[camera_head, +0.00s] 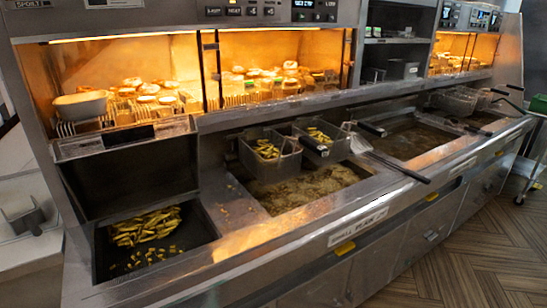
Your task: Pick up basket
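A wire fry basket (246,158) with yellow fries in it hangs at the back of the near oil vat (320,190). A second basket (342,146), also with fries, hangs beside it on the right. Dark handles stick out from both toward the front. Two more baskets, a nearer one (455,103) and a farther one (484,98), hang at the far right vats; their contents are too small to tell. Neither of my grippers can be made out in this view.
A skimmer (361,144) with a long black handle lies across the front edge right of the near baskets. Loose fries (145,227) lie in the left bin. A lit food shelf (150,112) runs behind.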

